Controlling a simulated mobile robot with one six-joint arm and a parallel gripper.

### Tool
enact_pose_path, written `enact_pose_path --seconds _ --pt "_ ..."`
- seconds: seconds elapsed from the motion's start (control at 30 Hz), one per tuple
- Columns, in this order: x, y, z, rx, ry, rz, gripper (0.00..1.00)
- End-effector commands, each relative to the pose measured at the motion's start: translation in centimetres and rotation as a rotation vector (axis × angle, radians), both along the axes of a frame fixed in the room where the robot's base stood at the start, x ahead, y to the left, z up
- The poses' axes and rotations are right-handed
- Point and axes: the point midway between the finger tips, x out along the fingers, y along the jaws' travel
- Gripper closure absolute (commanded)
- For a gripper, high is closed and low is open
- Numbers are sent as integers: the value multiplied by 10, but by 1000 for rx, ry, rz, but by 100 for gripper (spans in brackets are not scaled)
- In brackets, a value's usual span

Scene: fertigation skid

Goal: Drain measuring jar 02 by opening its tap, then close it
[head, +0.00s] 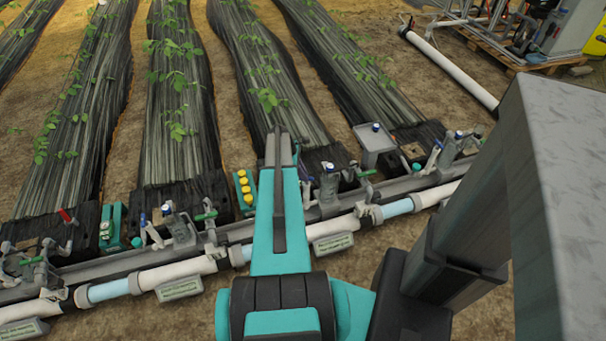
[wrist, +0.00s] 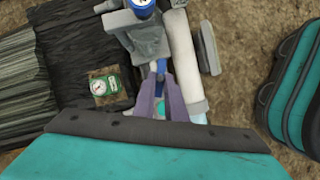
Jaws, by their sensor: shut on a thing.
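In the wrist view my gripper (wrist: 160,92) has its two purple-grey fingers close together, shut on a small blue part (wrist: 159,67) that looks like a tap handle. The fingers hide most of it, so I cannot tell how far the tap is turned. A grey block with a blue-capped top (wrist: 149,38), apparently the measuring jar, stands just beyond the fingertips, beside the white pipe. Its number and liquid level cannot be read. In the head view my arm hides the gripper and that spot.
The white pipe (wrist: 185,65) runs close right of the fingers, with a grey label plate (wrist: 208,48) beyond. A green gauge box (wrist: 103,87) sits on black sheeting at left. In the head view, similar jar-and-valve groups (head: 180,232) line the pipe, with covered crop rows (head: 180,110) behind.

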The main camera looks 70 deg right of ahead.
Motion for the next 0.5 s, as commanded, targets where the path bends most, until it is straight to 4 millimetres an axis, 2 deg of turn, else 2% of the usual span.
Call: enact_pose_path --seconds 0.5 --pt "-6 -8 0 1 13 -497 100"
